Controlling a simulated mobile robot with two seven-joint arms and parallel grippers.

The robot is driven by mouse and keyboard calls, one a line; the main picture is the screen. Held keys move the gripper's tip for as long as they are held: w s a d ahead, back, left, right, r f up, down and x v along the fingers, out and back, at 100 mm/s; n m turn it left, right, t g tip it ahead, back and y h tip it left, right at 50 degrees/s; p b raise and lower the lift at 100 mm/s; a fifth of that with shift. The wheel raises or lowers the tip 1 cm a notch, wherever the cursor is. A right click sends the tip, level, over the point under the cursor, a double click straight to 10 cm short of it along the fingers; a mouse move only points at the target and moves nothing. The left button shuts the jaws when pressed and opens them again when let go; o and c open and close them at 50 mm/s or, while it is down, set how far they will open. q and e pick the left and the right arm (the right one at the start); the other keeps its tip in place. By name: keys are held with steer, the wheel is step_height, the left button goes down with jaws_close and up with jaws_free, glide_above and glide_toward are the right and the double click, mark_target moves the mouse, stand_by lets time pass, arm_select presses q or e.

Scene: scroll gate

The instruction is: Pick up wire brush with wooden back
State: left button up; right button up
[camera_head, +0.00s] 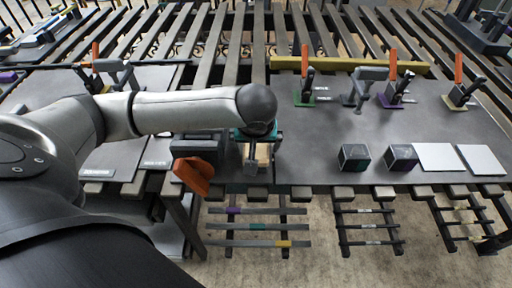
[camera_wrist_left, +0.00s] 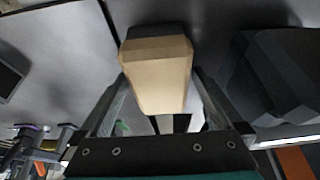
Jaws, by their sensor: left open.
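The wire brush shows its pale wooden back (camera_wrist_left: 158,75) in the left wrist view, with a darker grey part at its far end. In the head view a small piece of the wood (camera_head: 263,153) shows beneath my left gripper (camera_head: 257,158); the rest is hidden by the gripper and arm. In the left wrist view my left gripper (camera_wrist_left: 160,88) is open, with one finger on each side of the wooden back. Whether the fingers touch the wood I cannot tell. My right gripper is not in view.
A dark block (camera_wrist_left: 280,75) stands close to the right finger in the wrist view. An orange piece (camera_head: 193,175) lies left of the gripper at the bench's front edge. Two dark cubes (camera_head: 355,157) and pale square plates (camera_head: 438,157) stand right. Clamps with orange handles (camera_head: 305,60) stand behind.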

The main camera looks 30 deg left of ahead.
arm_select(q)
steer(key=shift+f+p, duration=0.2)
steer(key=shift+p, duration=0.2)
steer(key=shift+c, duration=0.4)
steer(key=c, duration=1.4)
steer(key=shift+r+b, duration=0.1)
steer(key=shift+b, duration=0.35)
steer(key=shift+r, duration=0.4)
step_height(320, 180, up, 20)
steer(key=p, duration=0.6)
steer(key=shift+f, duration=0.25)
